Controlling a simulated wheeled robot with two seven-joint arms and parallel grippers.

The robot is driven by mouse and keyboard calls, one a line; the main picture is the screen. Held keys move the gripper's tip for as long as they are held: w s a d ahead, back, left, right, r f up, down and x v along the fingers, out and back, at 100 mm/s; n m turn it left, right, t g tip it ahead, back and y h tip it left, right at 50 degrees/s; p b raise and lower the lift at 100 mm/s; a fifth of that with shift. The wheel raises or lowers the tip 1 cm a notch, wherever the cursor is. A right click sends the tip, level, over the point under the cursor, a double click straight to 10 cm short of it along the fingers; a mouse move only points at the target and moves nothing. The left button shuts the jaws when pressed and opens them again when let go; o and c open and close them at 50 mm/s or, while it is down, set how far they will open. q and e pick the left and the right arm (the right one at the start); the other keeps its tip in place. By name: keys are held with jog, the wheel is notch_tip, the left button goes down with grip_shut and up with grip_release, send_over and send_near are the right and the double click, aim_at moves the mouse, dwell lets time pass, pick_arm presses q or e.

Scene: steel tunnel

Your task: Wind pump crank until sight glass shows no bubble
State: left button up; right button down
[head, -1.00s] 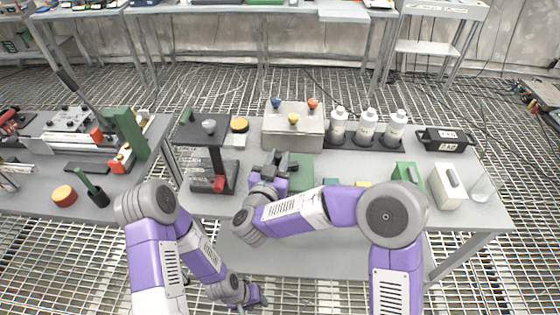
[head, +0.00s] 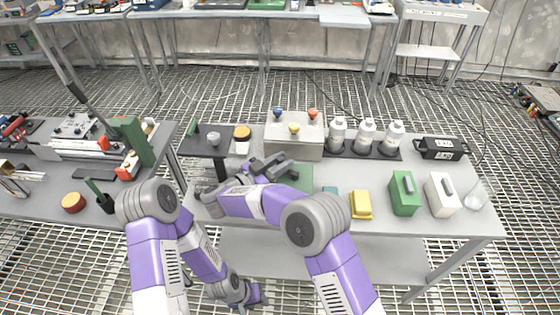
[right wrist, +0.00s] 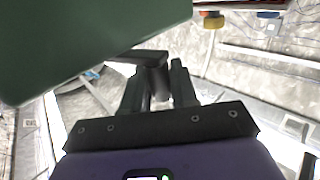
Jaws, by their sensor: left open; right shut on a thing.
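A green block (head: 304,179), which looks like the pump body, stands near the middle of the bench and is partly hidden by my right gripper (head: 279,166). In the right wrist view a large green surface (right wrist: 90,40) fills the upper left, and a dark crank arm (right wrist: 140,57) runs beside it to a handle between the fingers. My right gripper (right wrist: 160,88) is shut on this crank handle (right wrist: 158,82). I cannot make out the sight glass or any bubble. My left gripper (head: 255,296) is open and empty, low in front of the bench.
Behind the pump stands a grey box (head: 296,150) with coloured knobs. To its right are white bottles (head: 365,137) in a black rack. A yellow block (head: 361,206), a green case (head: 405,194), a white case (head: 442,194) and a clear beaker (head: 478,193) stand at right. A dark stand (head: 207,143) is at left.

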jog(key=shift+f, duration=0.1)
jog(key=c, duration=1)
grip_release()
jog(key=shift+w+d, duration=0.1)
